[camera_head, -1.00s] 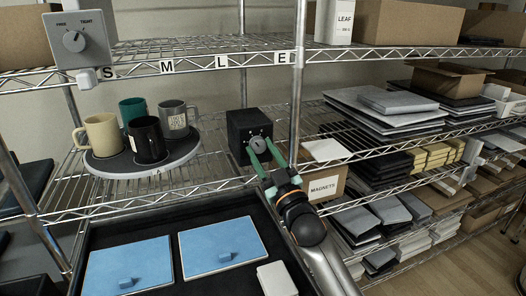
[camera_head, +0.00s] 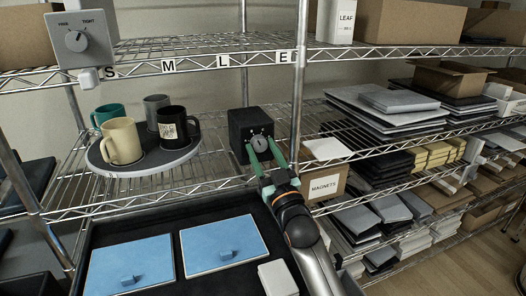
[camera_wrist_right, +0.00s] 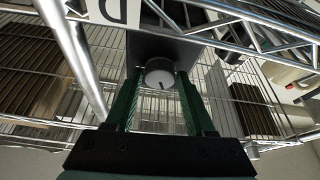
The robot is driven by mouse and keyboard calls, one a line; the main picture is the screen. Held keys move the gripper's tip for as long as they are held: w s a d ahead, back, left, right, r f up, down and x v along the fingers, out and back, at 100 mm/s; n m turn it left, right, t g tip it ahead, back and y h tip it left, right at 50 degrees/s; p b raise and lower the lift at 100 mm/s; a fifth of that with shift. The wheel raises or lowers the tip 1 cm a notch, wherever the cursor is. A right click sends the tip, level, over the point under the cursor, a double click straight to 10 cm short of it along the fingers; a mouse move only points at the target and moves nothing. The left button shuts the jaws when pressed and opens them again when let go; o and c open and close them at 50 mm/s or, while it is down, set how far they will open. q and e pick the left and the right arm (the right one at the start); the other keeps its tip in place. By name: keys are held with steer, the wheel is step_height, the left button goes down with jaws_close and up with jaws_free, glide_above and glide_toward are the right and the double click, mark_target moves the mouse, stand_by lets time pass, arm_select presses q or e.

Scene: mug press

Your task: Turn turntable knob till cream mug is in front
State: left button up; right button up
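The dark round turntable (camera_head: 148,168) with a pale rim stands on the wire shelf at left. On it, the cream mug (camera_head: 122,143) is at the front left, the black mug (camera_head: 172,128) at the right, the teal mug (camera_head: 106,112) at the back left and the grey mug (camera_head: 153,104) at the back. The knob (camera_head: 259,144) is on the front of a black box (camera_head: 244,121) right of the turntable. My right gripper (camera_head: 265,150) has its green fingers on both sides of the knob, shut on it; the wrist view shows the knob (camera_wrist_right: 160,73) between the fingertips. My left gripper is out of view.
A grey dial box (camera_head: 80,40) hangs at the upper left. A shelf post (camera_head: 300,90) stands just right of the black box. A magnets carton (camera_head: 324,187) sits right of my gripper.

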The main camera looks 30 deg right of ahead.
steer(key=o, duration=0.3)
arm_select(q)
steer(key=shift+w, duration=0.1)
arm_select(e)
steer(key=shift+s+a+f, duration=0.1)
steer(key=shift+s+f, duration=0.2)
steer(key=shift+s, duration=0.2)
arm_select(q)
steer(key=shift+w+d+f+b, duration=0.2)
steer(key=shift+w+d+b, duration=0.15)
steer(key=shift+b, duration=0.4)
arm_select(e)
steer(key=v, duration=1.1)
steer(key=shift+s, duration=0.2)
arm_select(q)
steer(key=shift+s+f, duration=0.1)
